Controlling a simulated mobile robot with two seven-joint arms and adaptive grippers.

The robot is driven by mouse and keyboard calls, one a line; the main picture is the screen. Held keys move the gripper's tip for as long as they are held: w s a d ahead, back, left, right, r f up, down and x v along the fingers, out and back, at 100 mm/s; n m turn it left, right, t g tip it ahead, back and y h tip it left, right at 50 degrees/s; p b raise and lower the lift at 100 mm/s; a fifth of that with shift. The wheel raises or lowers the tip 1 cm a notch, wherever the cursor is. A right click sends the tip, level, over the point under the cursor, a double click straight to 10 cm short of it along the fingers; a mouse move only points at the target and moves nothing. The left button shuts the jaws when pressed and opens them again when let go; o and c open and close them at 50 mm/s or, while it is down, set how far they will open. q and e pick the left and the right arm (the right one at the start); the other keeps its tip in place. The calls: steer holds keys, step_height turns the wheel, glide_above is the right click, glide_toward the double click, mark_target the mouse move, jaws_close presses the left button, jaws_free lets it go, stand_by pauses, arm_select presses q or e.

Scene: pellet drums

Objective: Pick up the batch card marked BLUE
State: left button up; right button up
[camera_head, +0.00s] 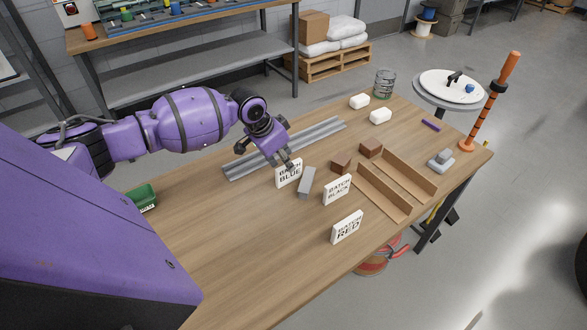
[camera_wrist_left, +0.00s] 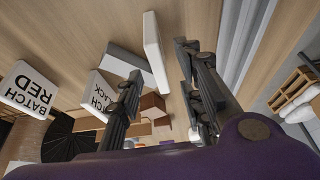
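The batch card marked BLUE (camera_head: 288,175) is a white upright plate with dark lettering on the table, left of the BLACK card. My left gripper (camera_head: 290,164) is right at its top edge, fingers pointing down, partly covering it. In the left wrist view, the fingers (camera_wrist_left: 160,66) are spread apart. A white plate seen nearly edge-on, apparently the BLUE card (camera_wrist_left: 155,50), shows in the gap between them. I cannot tell whether either finger touches it. The cards marked BLACK (camera_head: 337,190) and RED (camera_head: 347,227) stand to the right and nearer. My right gripper is not in view.
A grey block (camera_head: 307,182) lies close beside the BLUE card. Grey rails (camera_head: 315,134) run behind it. Brown blocks (camera_head: 341,164) and brown channels (camera_head: 383,192) lie to the right. A green bin (camera_head: 146,197) is at far left. The wooden table (camera_head: 235,235) is clear in front.

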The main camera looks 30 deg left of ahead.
mark_target(294, 179)
arm_select(q)
step_height(294, 179, down, 2)
steer(key=shift+w+d, duration=0.1)
steer(key=x, duration=0.4)
steer(key=shift+f, duration=0.15)
steer(key=shift+c, duration=0.6)
jaws_close()
